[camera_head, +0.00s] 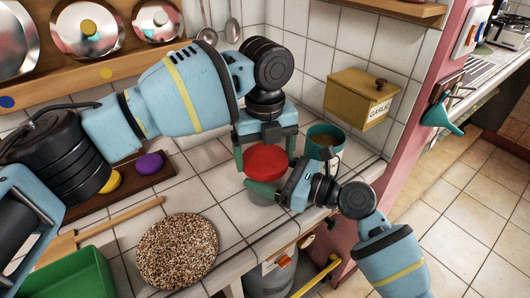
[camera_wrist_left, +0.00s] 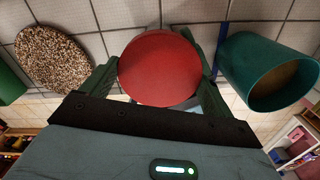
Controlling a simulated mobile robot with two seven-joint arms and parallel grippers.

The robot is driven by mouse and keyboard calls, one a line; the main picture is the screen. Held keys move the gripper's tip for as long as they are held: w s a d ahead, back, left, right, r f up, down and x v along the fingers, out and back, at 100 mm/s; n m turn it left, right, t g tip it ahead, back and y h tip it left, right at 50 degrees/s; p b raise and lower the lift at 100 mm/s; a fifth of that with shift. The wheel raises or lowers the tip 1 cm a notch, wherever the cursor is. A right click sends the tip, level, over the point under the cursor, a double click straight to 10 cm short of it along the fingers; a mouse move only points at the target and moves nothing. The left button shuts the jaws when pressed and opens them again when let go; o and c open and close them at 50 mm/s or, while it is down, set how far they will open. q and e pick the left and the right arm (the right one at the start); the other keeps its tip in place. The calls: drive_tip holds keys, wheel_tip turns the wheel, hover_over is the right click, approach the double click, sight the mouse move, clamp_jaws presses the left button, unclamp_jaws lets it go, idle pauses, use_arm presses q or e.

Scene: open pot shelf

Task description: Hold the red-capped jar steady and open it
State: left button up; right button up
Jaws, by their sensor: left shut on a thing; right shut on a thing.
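The jar has a round red cap (camera_head: 265,161) and a pale grey body (camera_head: 262,200), and stands upright on the white tiled counter. My left gripper (camera_head: 266,152) reaches down from above with its green fingers on both sides of the cap, shut on it. In the left wrist view the red cap (camera_wrist_left: 159,68) fills the space between the fingers of the left gripper (camera_wrist_left: 157,82). My right gripper (camera_head: 266,188) comes in low from the right and is shut on the jar body below the cap. Its far finger is hidden.
A teal cup (camera_head: 325,141) stands close behind and right of the jar. A speckled round mat (camera_head: 177,250), a wooden utensil (camera_head: 120,217) and a green bin (camera_head: 68,275) lie left. A yellow garlic box (camera_head: 359,98) is behind. The counter's front edge is near the jar.

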use_arm(q)
drive_tip(key=n, duration=2.2)
drive_tip(key=shift+r, duration=0.1)
drive_tip(key=o, duration=0.9)
